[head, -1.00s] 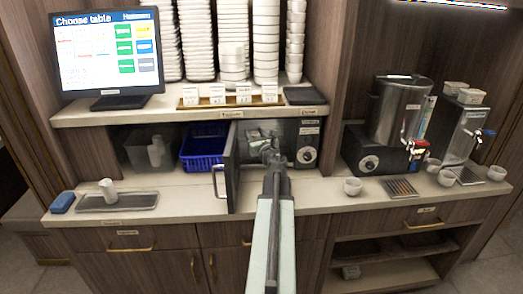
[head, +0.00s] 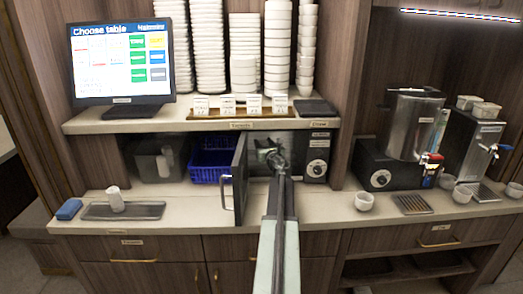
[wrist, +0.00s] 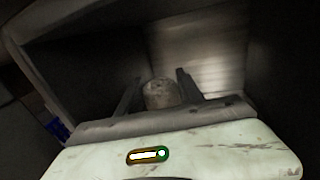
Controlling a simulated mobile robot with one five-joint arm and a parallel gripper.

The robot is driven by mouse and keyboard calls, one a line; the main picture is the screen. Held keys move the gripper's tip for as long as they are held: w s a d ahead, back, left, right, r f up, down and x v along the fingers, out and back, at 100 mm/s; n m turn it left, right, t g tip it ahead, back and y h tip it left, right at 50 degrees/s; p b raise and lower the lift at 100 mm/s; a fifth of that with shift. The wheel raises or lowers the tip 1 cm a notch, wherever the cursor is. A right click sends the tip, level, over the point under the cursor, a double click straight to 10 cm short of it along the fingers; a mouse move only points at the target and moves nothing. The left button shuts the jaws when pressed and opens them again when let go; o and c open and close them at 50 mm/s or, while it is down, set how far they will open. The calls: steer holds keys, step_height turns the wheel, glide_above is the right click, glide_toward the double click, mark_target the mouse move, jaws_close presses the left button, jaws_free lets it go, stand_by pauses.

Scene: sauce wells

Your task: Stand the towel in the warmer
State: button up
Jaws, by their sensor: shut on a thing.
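The warmer (head: 317,168) is a dark box with a dial on its right side, under the shelf. Its door (head: 238,180) stands open toward me. My gripper (head: 270,150) is at the warmer's opening, with the arm reaching in past the door. In the wrist view my gripper (wrist: 158,90) is shut on a pale rolled towel (wrist: 158,95), whose rounded end shows between the two fingers. The warmer's inner walls (wrist: 205,60) surround it in dim light. Whether the towel touches the warmer floor cannot be told. Another white roll (head: 116,199) stands on a grey tray (head: 150,211) at left.
A blue basket (head: 210,165) and a clear bin (head: 157,165) sit left of the open door. Stacked white dishes (head: 196,50) and a screen (head: 122,60) are on the shelf above. Drink dispensers (head: 412,125) and white cups (head: 364,201) stand at right. Counter space between is clear.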

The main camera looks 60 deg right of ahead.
steer(key=f+b, duration=0.1)
steer(key=w+d+f+b, duration=0.1)
steer(key=w+f+b, duration=0.1)
steer(key=f+b, duration=0.1)
steer(key=shift+d, duration=0.3)
steer(key=shift+r, duration=0.25)
steer(key=shift+f, duration=0.2)
steer(key=o, duration=1.4)
steer(key=shift+r, duration=0.15)
